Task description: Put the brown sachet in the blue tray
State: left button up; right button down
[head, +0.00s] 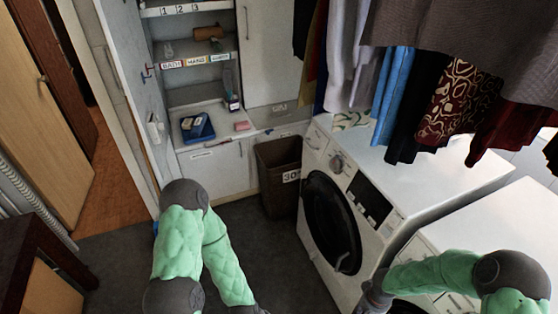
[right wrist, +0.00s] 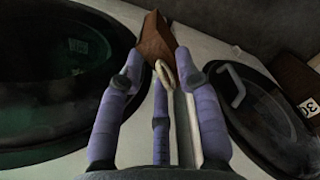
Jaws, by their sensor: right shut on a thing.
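The blue tray (head: 208,135) sits on the white counter at the back left, with small pale items in it. In the right wrist view, the brown sachet (right wrist: 155,40) stands between the fingertips of my right gripper (right wrist: 158,64), which is shut on it. In the head view, my right gripper (head: 372,298) is low in front of the washing machines, and I cannot make out the sachet there. My left arm hangs at the lower left and its gripper is out of the picture.
A washing machine (head: 350,200) and a second white machine (head: 480,225) stand at the right, under hanging clothes (head: 455,100). A brown bin (head: 278,180) marked 30 stands beside the counter cabinet. A pink block (head: 242,126) lies right of the tray. Shelves are above the counter.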

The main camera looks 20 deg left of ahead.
aim_at(208, 133)
jog(key=i+j+u, duration=0.1)
jog(key=u, duration=0.35)
jog(key=i+u, duration=0.25)
jog(key=u, duration=0.2)
jog(key=i+u, duration=0.15)
jog(key=u, duration=0.3)
jog(key=i+u, duration=0.2)
jog(key=u, duration=0.3)
